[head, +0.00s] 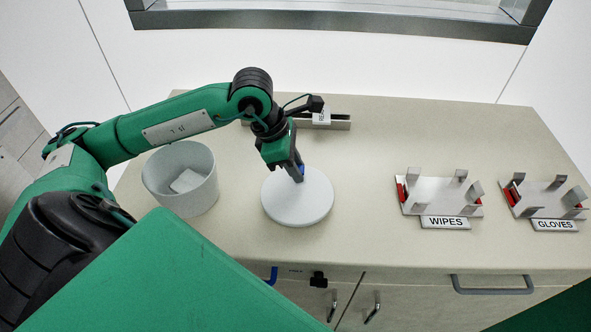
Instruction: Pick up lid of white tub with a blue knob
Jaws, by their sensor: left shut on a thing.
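The round white lid (298,203) lies flat in the middle of the counter, as seen in the head view. A small part of its blue knob (302,170) shows at my left gripper's fingers. My left gripper (297,174) points down over the lid's upper part and is shut on the knob. My right gripper is not in view.
An open white bin (208,160) with a pale block inside stands left of the lid. Metal holders labelled WIPES (440,193) and GLOVES (546,197) stand at the right. A low rack (335,122) is behind. The counter (365,200) right of the lid is clear.

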